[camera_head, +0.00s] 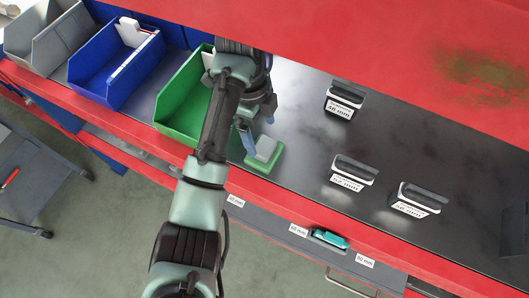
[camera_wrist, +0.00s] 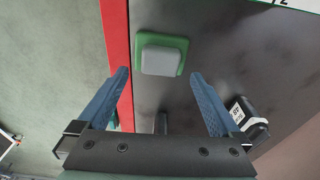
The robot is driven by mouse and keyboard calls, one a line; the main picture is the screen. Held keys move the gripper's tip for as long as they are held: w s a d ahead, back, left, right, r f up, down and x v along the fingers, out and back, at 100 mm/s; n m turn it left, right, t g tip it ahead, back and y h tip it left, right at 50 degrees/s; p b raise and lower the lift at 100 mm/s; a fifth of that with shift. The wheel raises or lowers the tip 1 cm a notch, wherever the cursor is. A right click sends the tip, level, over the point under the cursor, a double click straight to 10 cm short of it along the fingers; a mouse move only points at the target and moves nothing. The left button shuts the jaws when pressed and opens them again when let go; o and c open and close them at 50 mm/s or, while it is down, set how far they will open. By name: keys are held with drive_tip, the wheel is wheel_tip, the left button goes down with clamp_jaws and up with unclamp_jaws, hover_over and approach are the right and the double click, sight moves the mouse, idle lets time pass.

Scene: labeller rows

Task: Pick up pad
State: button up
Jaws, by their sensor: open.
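The pad is a grey block on a flat green base, and it lies on the dark shelf near the red front edge. In the head view the pad (camera_head: 265,150) is just right of the green bin. In the wrist view the pad (camera_wrist: 161,54) lies beyond the fingertips, roughly centred between them. My gripper (camera_head: 256,130) is above and beside the pad in the head view, partly hidden by my arm. In the wrist view my gripper (camera_wrist: 160,75) has its two blue fingers spread wide, with nothing between them.
A green bin (camera_head: 180,118), a blue bin (camera_head: 112,75) and a grey bin (camera_head: 48,40) stand to the left. Labelled black blocks stand to the right, including one marked 48 mm (camera_head: 343,100). A red panel (camera_head: 400,50) overhangs the back.

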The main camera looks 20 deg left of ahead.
sight(264, 145)
drive_tip(key=f, duration=0.1)
drive_tip(key=f+b, duration=0.1)
drive_tip(key=f, duration=0.1)
drive_tip(key=shift+d, duration=0.25)
drive_tip(key=shift+d+f, duration=0.1)
drive_tip(key=shift+f, duration=1.05)
drive_tip(key=c, duration=1.3)
